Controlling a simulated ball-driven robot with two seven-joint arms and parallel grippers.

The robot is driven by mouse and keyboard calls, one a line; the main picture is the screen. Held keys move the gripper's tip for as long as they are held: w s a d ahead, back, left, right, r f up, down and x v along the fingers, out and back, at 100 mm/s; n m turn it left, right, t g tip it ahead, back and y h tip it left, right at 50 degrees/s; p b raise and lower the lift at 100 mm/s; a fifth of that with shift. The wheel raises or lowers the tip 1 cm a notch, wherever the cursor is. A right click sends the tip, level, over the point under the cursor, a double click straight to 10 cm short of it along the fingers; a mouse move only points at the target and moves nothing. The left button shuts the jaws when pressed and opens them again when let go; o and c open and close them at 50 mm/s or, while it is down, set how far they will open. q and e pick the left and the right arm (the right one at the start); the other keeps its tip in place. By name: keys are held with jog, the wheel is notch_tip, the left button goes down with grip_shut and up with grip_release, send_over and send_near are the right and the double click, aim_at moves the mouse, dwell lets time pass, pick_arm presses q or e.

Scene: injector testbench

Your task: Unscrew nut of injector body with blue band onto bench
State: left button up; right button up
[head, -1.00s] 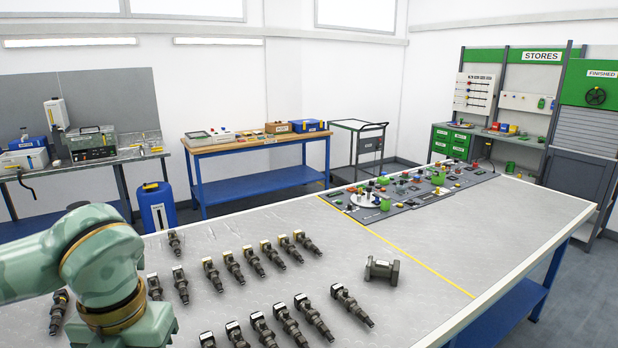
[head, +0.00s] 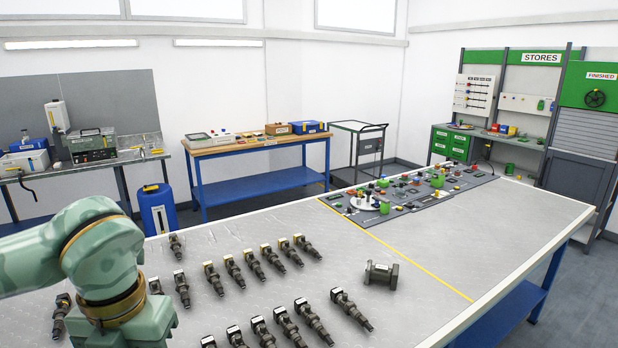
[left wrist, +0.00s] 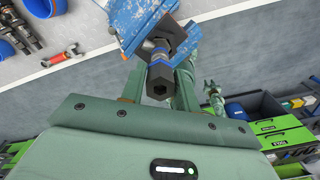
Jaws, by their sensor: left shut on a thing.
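In the left wrist view, a dark injector body with a blue band (left wrist: 160,68) points towards the camera, with a hex-shaped end (left wrist: 158,87) that has a round hole. Its far part meets a scuffed blue clamp-like block (left wrist: 147,22) with a dark piece (left wrist: 181,38) beside it. My left gripper (left wrist: 158,80) is shut around the banded end, one finger on each side. The fingers hide part of the contact, and any thread gap cannot be made out. In the head view only my left arm shows; its gripper is out of frame.
Rows of dark injectors (head: 313,320) and a dark flanged part (head: 381,273) lie on the bench (head: 480,235). A panel of coloured parts (head: 400,195) sits at its far side. A red-ended tool (left wrist: 62,56) and green bins (left wrist: 285,140) show in the wrist view.

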pick_arm(q)
jog(key=shift+r+p, duration=1.75)
jog(key=shift+r, duration=0.8)
